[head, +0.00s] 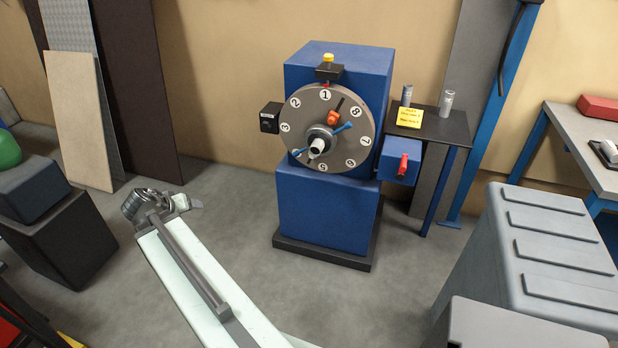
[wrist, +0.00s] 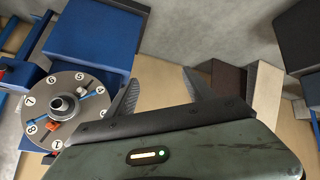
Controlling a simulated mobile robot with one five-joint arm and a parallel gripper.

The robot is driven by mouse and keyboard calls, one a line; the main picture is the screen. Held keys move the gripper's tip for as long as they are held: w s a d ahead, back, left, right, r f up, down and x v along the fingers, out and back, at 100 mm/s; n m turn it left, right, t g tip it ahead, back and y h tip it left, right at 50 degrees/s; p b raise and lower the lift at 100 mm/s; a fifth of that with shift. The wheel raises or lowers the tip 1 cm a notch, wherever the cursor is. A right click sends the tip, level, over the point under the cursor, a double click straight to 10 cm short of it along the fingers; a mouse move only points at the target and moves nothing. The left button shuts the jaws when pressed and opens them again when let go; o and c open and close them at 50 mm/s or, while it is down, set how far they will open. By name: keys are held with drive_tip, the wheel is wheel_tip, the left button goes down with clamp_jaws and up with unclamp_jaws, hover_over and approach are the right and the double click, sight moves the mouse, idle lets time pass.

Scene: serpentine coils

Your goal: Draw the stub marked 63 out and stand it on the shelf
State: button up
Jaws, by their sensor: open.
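A round grey dial (head: 352,100) with numbers around its face is on the front of a blue machine (head: 325,220). A pale tube end (head: 317,147) sticks out at its hub; I cannot tell whether it is a stub. The dial also shows in the wrist view (wrist: 85,88), turned over. Two grey stubs stand upright on a dark shelf (head: 440,128): the left stub (head: 406,96) and the right stub (head: 446,103). I can read no 63 anywhere. My gripper (wrist: 160,95) is open and empty, left of the machine and apart from it.
An orange knob (head: 332,119) and blue handles sit on the dial. A yellow note (head: 409,117) is at the shelf. A blue side box (head: 400,152) has a red handle (head: 403,167). A grey ribbed case (head: 540,250) stands at front right.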

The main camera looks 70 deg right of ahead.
drive_tip(key=s+d+f+m+h+b, duration=0.1)
drive_tip(key=s+d+m+h+b, duration=0.2)
drive_tip(key=d, duration=0.5)
drive_tip(key=s+d+m+h+b, duration=0.1)
drive_tip(key=s+d+b, duration=0.1)
drive_tip(key=s+d, duration=0.45)
drive_tip(key=m+g+h+b, duration=0.1)
drive_tip(key=m+h+b, duration=0.2)
drive_tip(key=h+b, duration=0.45)
approach(314, 152)
drive_tip(key=d+r+y+b, duration=0.2)
drive_tip(key=d, duration=1)
drive_tip(key=shift+w+f, duration=0.1)
drive_tip(key=shift+w, duration=0.2)
drive_tip(key=shift+a, duration=0.1)
clamp_jaws()
drive_tip(key=shift+a, duration=0.15)
